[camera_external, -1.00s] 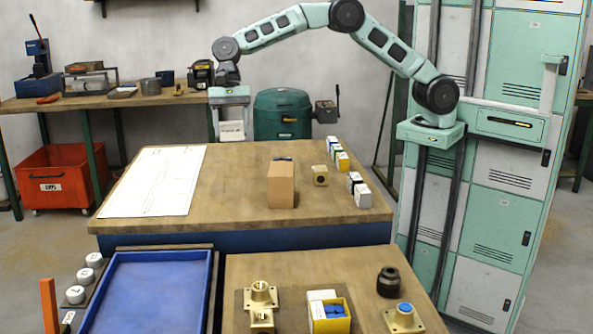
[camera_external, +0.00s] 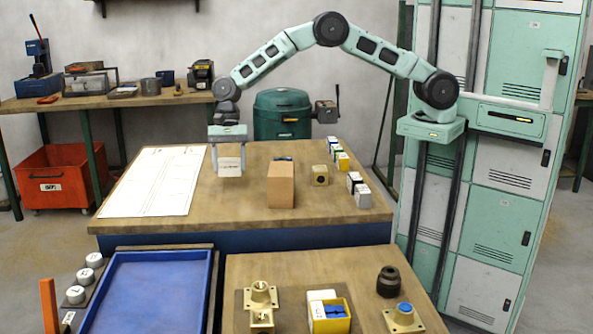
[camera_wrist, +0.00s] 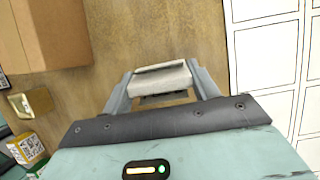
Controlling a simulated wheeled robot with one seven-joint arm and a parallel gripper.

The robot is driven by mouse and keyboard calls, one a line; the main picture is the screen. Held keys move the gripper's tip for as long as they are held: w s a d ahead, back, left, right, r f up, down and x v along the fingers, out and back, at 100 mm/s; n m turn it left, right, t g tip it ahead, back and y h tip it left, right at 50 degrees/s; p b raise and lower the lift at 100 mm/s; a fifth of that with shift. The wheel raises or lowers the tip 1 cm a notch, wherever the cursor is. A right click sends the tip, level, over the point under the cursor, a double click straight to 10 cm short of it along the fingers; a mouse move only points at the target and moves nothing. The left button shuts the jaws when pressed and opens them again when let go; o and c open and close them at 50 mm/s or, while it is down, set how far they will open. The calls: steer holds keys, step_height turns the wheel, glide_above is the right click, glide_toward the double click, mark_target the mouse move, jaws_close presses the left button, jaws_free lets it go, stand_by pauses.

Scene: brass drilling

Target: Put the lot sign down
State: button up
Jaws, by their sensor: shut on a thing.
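The lot sign (camera_external: 230,166) is a small white card with faint dark marking on its face. My gripper (camera_external: 229,172) is shut on it, with a finger at each side, over the far left part of the brown table (camera_external: 240,217). In the wrist view the sign (camera_wrist: 161,77) shows as a pale folded piece between the fingertips of my gripper (camera_wrist: 161,84). Its lower edge is close to the wooden top; I cannot tell whether it touches.
A white sheet with a printed grid (camera_external: 150,182) lies left of the sign. A brown cardboard box (camera_external: 281,186) stands to its right, with a small brass block (camera_external: 320,175) beyond. Several small coloured boxes (camera_external: 343,162) line the right side. The table in front of the sign is clear.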

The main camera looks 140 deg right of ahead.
mark_target(230, 174)
steer(key=shift+f+p, duration=0.35)
steer(key=shift+f, duration=1.45)
steer(key=o, duration=1.1)
steer(key=shift+f, duration=0.15)
steer(key=shift+c, duration=0.2)
